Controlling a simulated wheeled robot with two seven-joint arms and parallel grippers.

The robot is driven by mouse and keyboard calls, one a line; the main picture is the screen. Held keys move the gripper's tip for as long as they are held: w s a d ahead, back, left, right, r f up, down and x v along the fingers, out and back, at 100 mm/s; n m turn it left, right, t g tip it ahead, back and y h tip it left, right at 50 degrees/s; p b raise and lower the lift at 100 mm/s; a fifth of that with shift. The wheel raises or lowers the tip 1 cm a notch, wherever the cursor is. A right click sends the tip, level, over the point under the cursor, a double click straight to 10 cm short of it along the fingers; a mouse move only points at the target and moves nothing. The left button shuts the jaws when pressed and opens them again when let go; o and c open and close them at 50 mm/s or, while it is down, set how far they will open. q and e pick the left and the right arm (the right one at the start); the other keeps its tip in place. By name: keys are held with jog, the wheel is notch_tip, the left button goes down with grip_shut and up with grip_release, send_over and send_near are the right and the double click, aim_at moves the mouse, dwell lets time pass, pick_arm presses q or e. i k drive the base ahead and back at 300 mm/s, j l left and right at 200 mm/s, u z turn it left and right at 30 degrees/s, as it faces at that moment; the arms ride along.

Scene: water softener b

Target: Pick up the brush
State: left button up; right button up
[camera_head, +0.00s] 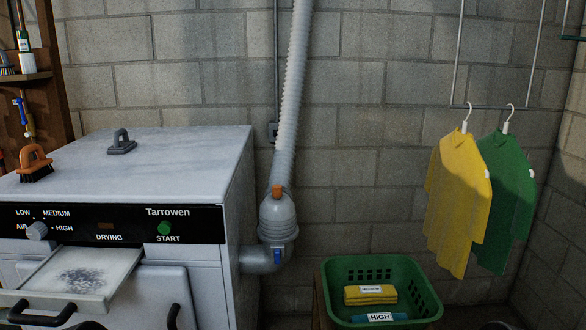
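A brush with an orange handle and dark bristles (35,163) rests on top of the white dryer (185,155), near its front left edge. Its bristles face down. A smaller dark grey item with a loop handle (121,143) sits farther back on the dryer top; I cannot tell for sure what it is. A lint screen drawer (82,278) is pulled out at the dryer's front, with a patch of grey lint on it. Neither of my grippers can be made out, and nothing is seen touching the brush.
A wooden shelf (30,77) with bottles and brushes stands at the left. A white hose (293,90) runs down beside the dryer. A green basket (425,305) holds folded cloths. Yellow (458,200) and green (508,190) shirts hang at right. Most of the dryer top is clear.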

aim_at(32, 171)
jog(key=u, duration=1.5)
